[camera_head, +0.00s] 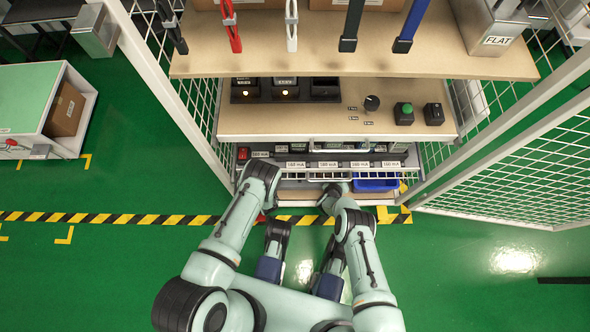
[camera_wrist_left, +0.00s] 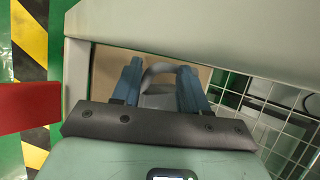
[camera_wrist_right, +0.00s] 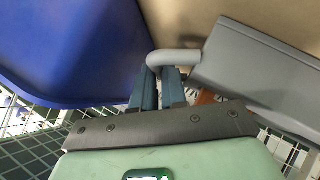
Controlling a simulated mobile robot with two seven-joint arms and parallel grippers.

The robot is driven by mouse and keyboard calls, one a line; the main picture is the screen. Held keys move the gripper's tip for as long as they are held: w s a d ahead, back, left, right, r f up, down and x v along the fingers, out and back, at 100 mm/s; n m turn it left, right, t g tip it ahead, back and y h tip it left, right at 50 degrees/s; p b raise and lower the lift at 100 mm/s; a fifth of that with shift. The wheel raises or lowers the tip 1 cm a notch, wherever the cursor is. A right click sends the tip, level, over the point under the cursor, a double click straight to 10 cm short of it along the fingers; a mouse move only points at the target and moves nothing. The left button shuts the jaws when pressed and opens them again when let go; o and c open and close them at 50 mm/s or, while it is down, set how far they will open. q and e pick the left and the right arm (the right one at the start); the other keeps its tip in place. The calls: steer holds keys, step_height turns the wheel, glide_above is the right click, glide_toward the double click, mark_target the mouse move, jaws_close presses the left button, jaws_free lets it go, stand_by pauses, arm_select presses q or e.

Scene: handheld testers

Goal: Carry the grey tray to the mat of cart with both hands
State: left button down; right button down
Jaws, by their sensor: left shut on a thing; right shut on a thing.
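The grey tray (camera_wrist_right: 255,70) shows in the right wrist view as a grey wall with a rounded grey handle. My right gripper (camera_wrist_right: 166,75) is shut on that handle. In the left wrist view, a grey handle (camera_wrist_left: 163,70) of the tray lies between the blue fingers of my left gripper (camera_wrist_left: 160,85), which is shut on it. In the head view, my right gripper (camera_head: 335,188) reaches into the low shelf of the rack, while my left gripper is hidden behind its own arm. The tray is mostly hidden there.
A blue bin (camera_head: 376,184) sits right of my right gripper, close by in the right wrist view (camera_wrist_right: 65,50). The rack's wooden shelf (camera_head: 345,122) hangs above, with mesh sides (camera_head: 535,165). A green-topped unit (camera_head: 35,100) stands at left. Open green floor (camera_head: 500,285) lies at lower right.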

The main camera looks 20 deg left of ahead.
arm_select(q)
steer(key=shift+w+r, duration=0.1)
steer(key=shift+w, duration=0.05)
